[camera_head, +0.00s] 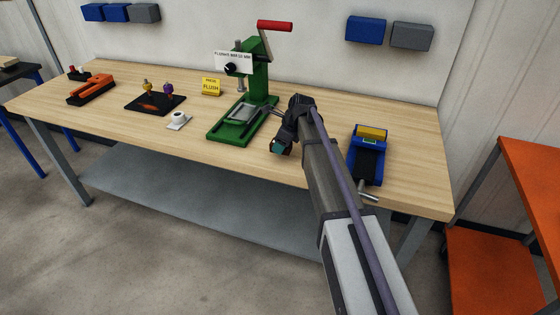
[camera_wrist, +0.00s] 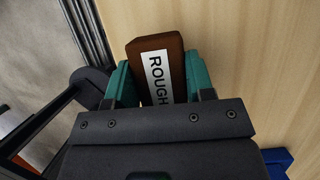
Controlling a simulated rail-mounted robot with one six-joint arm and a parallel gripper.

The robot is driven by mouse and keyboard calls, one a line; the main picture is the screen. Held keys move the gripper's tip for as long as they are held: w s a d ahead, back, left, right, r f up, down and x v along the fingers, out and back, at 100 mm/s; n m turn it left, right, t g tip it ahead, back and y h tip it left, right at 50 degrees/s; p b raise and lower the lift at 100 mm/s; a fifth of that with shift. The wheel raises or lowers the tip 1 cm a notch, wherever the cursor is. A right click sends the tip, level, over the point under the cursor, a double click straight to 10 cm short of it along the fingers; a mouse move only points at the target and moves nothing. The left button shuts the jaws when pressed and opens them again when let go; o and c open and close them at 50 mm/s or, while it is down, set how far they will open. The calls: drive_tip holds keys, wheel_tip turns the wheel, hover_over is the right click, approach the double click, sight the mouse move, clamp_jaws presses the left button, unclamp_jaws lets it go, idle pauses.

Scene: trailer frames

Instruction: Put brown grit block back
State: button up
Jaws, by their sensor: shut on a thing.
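The brown block (camera_wrist: 177,68) has a white label reading "ROUGH" and sits between the teal fingers of my gripper (camera_wrist: 160,75) in the wrist view. The fingers are shut on its two sides. In the head view my gripper (camera_head: 281,147) is over the front of the wooden workbench (camera_head: 310,170), just right of the green press (camera_head: 232,128). The block is mostly hidden by my gripper there, and I cannot tell whether it touches the bench top.
A blue vise (camera_head: 366,160) with a yellow block stands right of my arm. Blue and grey bins hang behind.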

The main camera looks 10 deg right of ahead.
wheel_tip(320, 180, down, 4)
drive_tip(key=b, duration=0.4)
drive_tip(key=shift+r+p, duration=0.3)
drive_tip(key=shift+r, duration=0.05)
drive_tip(key=shift+c, duration=0.3)
drive_tip(key=shift+f, duration=0.25)
drive_tip(key=o, duration=0.9)
drive_tip(key=p+v, duration=1.1)
drive_tip(key=v, duration=0.2)
drive_tip(key=s+a+f+n+g+h, duration=0.1)
drive_tip(key=s+a+n+h, duration=0.1)
drive_tip(key=s+n, duration=1)
drive_tip(key=s+a+f+n+g+h, duration=0.1)
drive_tip(key=s+a+n, duration=0.1)
drive_tip(key=s+n, duration=1)
drive_tip(key=s, duration=0.5)
drive_tip(key=shift+s+h, duration=0.35)
drive_tip(key=shift+h, duration=0.05)
